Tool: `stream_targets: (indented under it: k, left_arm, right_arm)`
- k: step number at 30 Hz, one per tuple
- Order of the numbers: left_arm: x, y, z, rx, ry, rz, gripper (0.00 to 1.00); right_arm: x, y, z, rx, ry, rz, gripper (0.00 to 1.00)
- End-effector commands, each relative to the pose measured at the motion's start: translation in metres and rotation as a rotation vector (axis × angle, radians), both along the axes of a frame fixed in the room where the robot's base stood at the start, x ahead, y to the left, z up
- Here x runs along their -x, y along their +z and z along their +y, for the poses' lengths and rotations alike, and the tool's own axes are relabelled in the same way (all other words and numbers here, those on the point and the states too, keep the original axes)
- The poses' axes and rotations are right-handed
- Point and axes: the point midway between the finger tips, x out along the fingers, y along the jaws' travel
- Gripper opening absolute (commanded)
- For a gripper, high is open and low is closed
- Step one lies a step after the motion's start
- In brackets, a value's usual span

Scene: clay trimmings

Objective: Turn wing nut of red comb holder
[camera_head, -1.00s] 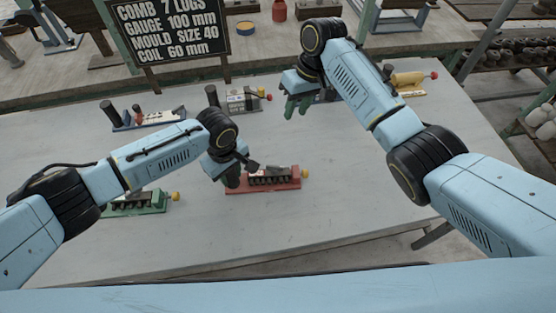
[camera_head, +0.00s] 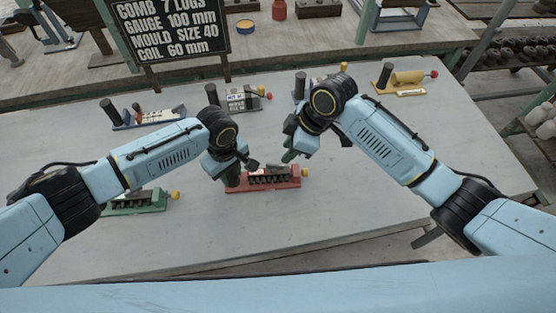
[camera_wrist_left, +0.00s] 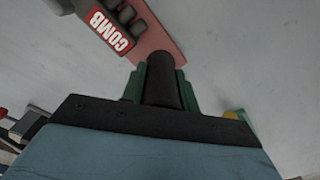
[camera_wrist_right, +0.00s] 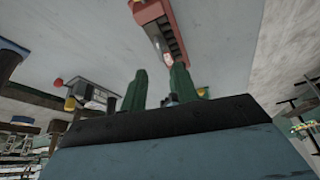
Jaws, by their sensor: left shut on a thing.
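The red comb holder (camera_head: 265,187) lies on the grey table, with a row of dark lugs and a yellow knob (camera_head: 306,172) at its right end. My left gripper (camera_head: 232,182) is at the holder's left end. In the left wrist view its green fingers (camera_wrist_left: 158,85) are shut on the dark post (camera_wrist_left: 160,78), beside the white-on-red COMB label (camera_wrist_left: 109,31). My right gripper (camera_head: 288,152) is above and behind the holder. In the right wrist view its fingers (camera_wrist_right: 160,85) are open and empty, apart from the holder (camera_wrist_right: 163,22). I cannot make out a wing nut's shape.
A green holder (camera_head: 138,207) lies left of the red one. A blue holder (camera_head: 150,121), a grey holder (camera_head: 243,102) and a yellow one (camera_head: 405,78) stand farther back. A black sign (camera_head: 172,30) stands behind. The table's front and right are clear.

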Motion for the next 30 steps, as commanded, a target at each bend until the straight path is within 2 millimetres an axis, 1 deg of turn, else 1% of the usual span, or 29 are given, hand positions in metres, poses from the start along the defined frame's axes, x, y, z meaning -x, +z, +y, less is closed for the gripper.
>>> stream_targets:
  k: [1, 3, 6, 10, 15, 24, 26, 30]
  left_arm:
    - [0.0, 0.0, 0.0, 0.001, 0.0, -0.001, 0.0]
    - [0.0, 0.0, 0.0, 0.001, 0.0, -0.001, 0.0]
    - [0.0, 0.0, 0.0, 0.001, 0.0, -0.001, 0.0]
    - [0.0, 0.0, 0.0, 0.001, 0.0, -0.001, 0.0]
    - [0.0, 0.0, 0.0, 0.001, 0.0, -0.001, 0.0]
    - [0.0, 0.0, 0.0, 0.001, 0.0, -0.001, 0.0]
    - [0.0, 0.0, 0.0, 0.001, 0.0, -0.001, 0.0]
    - [0.0, 0.0, 0.0, 0.001, 0.0, -0.001, 0.0]
  right_arm:
    - [0.0, -0.011, 0.005, -0.001, 0.0, 0.005, 0.3]
    - [-0.001, -0.025, 0.011, 0.001, -0.001, 0.005, 0.3]
    - [-0.003, -0.041, 0.017, 0.0, -0.002, 0.003, 0.3]
    - [-0.004, -0.057, 0.023, 0.001, -0.001, 0.002, 0.3]
    - [-0.005, -0.067, 0.028, 0.0, -0.001, 0.0, 0.3]
    - [-0.005, -0.069, 0.028, 0.001, -0.001, 0.001, 0.3]
    - [-0.005, -0.069, 0.028, 0.001, -0.001, 0.001, 0.23]
    - [-0.005, -0.068, 0.028, 0.001, -0.001, 0.001, 0.05]
